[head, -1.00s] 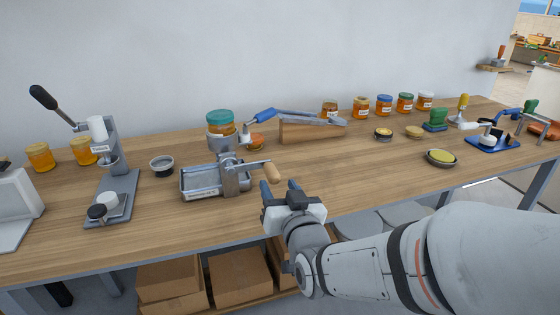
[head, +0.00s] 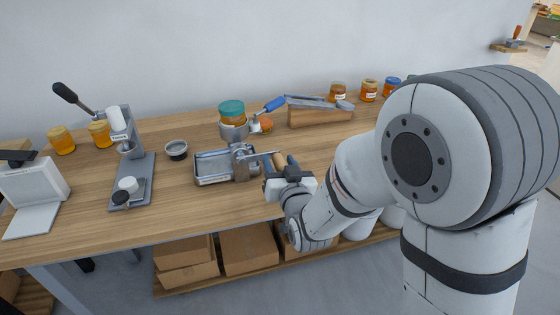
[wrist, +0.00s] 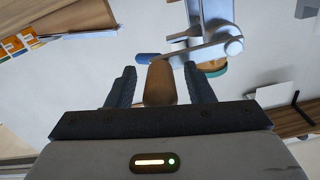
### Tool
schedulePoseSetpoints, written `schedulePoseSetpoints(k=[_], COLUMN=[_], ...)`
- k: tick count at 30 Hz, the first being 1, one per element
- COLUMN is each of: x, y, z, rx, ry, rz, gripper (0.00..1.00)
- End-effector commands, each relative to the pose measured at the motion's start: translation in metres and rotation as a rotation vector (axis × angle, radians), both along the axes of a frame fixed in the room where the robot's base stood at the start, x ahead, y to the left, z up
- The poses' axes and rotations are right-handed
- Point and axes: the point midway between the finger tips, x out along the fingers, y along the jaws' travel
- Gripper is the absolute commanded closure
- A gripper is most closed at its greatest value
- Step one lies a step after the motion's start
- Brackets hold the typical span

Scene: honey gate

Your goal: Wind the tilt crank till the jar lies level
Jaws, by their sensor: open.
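The tilt crank has a wooden handle (head: 279,160) on a metal arm (head: 259,157), at the right side of a grey metal cradle with a tray (head: 212,167). A jar with amber contents and a teal lid (head: 231,108) stands upright in a grey holder behind the tray. My gripper (head: 276,170) is open at the crank handle. In the wrist view the wooden handle (wrist: 160,84) lies between the two dark fingers (wrist: 160,88), with a gap showing on both sides. Part of the handle is hidden behind my gripper in the head view.
A lever press (head: 132,165) stands left of a small dark cup (head: 176,149). A wooden block with blue-handled tool (head: 318,116) lies behind the crank. Several honey jars (head: 369,90) stand along the wall. Cardboard boxes (head: 248,250) sit on the shelf below the table.

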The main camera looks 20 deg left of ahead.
Motion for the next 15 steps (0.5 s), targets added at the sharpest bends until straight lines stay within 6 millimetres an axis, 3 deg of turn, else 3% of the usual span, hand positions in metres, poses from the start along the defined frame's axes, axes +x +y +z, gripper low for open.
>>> schedulePoseSetpoints(k=[8,15], x=[0.0011,0.0009], y=[0.0009,0.0010], z=[0.0001,0.0002], rx=[0.000,0.000], ry=[0.000,0.000], rz=[0.000,0.001], gripper=[0.52,0.72])
